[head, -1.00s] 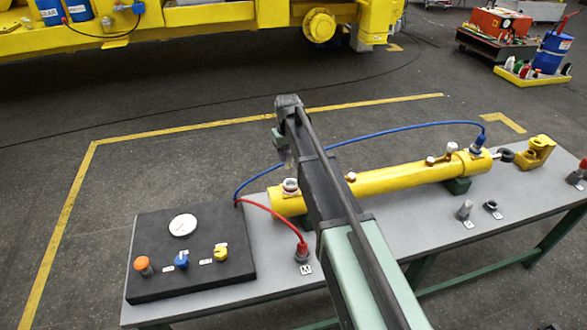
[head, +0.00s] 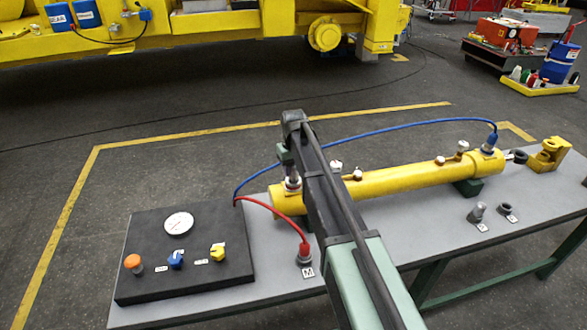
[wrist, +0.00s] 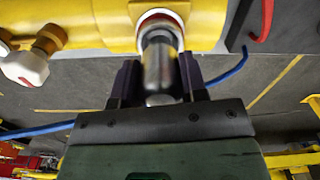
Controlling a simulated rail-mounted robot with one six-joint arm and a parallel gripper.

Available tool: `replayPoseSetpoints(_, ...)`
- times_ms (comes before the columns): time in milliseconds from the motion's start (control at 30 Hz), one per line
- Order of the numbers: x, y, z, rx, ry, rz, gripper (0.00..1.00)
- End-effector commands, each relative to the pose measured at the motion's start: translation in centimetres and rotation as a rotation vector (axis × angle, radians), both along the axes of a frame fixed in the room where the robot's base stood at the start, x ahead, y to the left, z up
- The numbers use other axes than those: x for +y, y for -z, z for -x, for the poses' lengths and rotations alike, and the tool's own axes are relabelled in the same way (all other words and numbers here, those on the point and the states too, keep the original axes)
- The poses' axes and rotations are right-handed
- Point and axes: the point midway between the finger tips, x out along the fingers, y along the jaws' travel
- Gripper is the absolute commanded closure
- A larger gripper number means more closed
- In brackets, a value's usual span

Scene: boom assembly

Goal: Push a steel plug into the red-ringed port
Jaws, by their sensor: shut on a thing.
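My gripper (wrist: 158,85) is shut on a steel plug (wrist: 160,62), a smooth grey cylinder between the two dark fingers. The plug's far end is at the mouth of the red-ringed port (wrist: 158,14) on the yellow boom cylinder (wrist: 90,22). It looks lined up with the port, but I cannot tell how deep it sits. In the head view the plug (head: 293,176) stands over the port at the left end of the yellow cylinder (head: 390,181). My arm hides part of the cylinder and most of the gripper there.
A black panel (head: 135,284) with a gauge and knobs lies left on the grey bench (head: 395,235). A red hose (head: 268,208) and a blue hose (head: 400,126) arch nearby. Another grey plug (head: 477,212) and a dark ring (head: 506,209) stand at right, where the bench is mostly clear.

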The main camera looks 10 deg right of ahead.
Motion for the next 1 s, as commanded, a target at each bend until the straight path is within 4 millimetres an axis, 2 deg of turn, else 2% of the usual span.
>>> replayPoseSetpoints(33,0.0,0.9,0.0,0.0,0.0,0.0,0.93)
replayPoseSetpoints(100,0.0,1.2,0.0,0.0,0.0,0.0,0.93)
replayPoseSetpoints(400,0.0,1.1,0.0,0.0,0.0,0.0,0.93)
replayPoseSetpoints(433,0.0,1.1,0.0,0.0,0.0,0.0,0.57)
replayPoseSetpoints(600,0.0,1.1,0.0,0.0,0.0,0.0,0.31)
replayPoseSetpoints(867,0.0,1.1,0.0,0.0,0.0,0.0,0.31)
replayPoseSetpoints(1000,0.0,-0.2,0.0,0.0,0.0,0.0,0.31)
